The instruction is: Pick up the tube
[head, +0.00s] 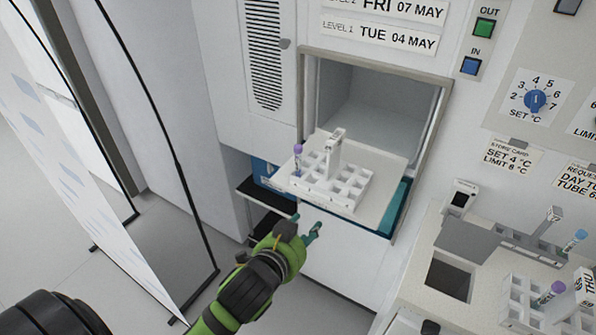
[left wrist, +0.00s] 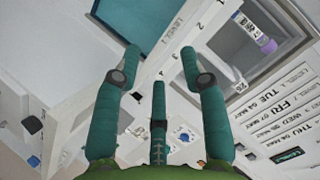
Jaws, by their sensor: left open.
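A purple-capped tube (head: 298,161) stands upright in the left corner of a white rack (head: 352,196), on a tray (head: 385,160) at the open compartment. My left gripper (head: 311,226) is open and empty, in front of and below the rack, apart from the tube. Its teal fingers spread in the left wrist view (left wrist: 160,68). That view also shows a purple-capped tube (left wrist: 257,36) to the upper right of the fingers; I cannot tell which tube it is. My right gripper is not in view.
Another rack (head: 520,302) at lower right holds a purple-capped tube (head: 551,292) and stands near a blue-capped tube (head: 574,241). The compartment (head: 385,100) has dated labels above it. A dark-framed panel (head: 105,130) stands at left, with open floor beside it.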

